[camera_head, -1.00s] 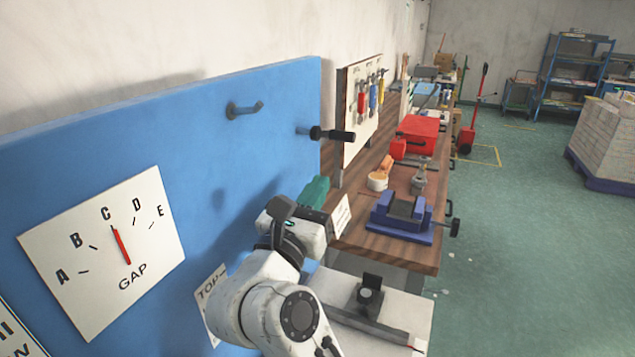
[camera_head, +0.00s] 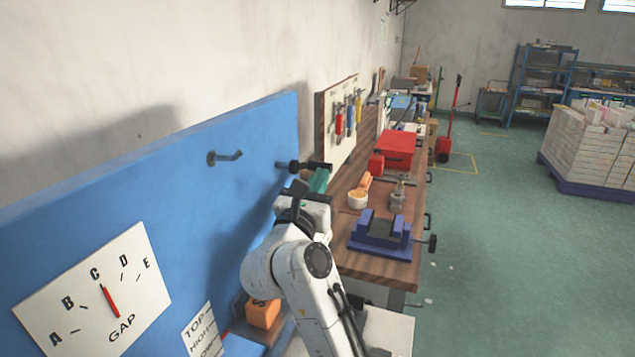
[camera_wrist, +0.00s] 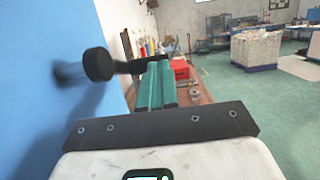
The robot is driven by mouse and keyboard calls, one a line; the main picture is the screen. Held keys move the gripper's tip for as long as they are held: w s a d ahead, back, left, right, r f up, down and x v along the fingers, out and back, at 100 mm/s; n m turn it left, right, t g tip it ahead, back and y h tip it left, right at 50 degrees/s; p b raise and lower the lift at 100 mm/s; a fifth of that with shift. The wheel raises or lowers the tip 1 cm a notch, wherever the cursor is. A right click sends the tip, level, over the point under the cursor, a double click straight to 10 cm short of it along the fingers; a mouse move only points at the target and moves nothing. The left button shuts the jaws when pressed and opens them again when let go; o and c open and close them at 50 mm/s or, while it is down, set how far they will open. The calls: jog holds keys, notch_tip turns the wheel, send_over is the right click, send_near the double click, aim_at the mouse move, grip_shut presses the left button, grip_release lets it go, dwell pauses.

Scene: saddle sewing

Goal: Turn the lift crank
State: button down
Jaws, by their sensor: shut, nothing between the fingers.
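The lift crank, with its black handle (camera_head: 317,167), sticks out from the far right part of the blue panel (camera_head: 262,200). In the wrist view its dark round part (camera_wrist: 98,64) stands on a short shaft at left, and a dark bar runs right behind my fingers. My gripper (camera_head: 319,180), with green fingers, is shut and empty, just below the handle in the head view. It also shows in the wrist view (camera_wrist: 156,82). I cannot tell whether the fingers touch the handle. The GAP dial (camera_head: 92,292) has its red needle near C.
Beyond stands a wooden bench with a blue vise (camera_head: 380,235), a red box (camera_head: 396,148) and a tool board (camera_head: 343,110). An orange block (camera_head: 262,313) is below my arm.

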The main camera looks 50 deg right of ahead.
jog(key=shift+d+f, duration=0.1)
jog(key=h+b, duration=0.1)
jog(key=d+h+b, duration=0.1)
jog(key=b, duration=0.1)
jog(key=shift+w+r, duration=0.15)
jog(key=shift+r, duration=0.25)
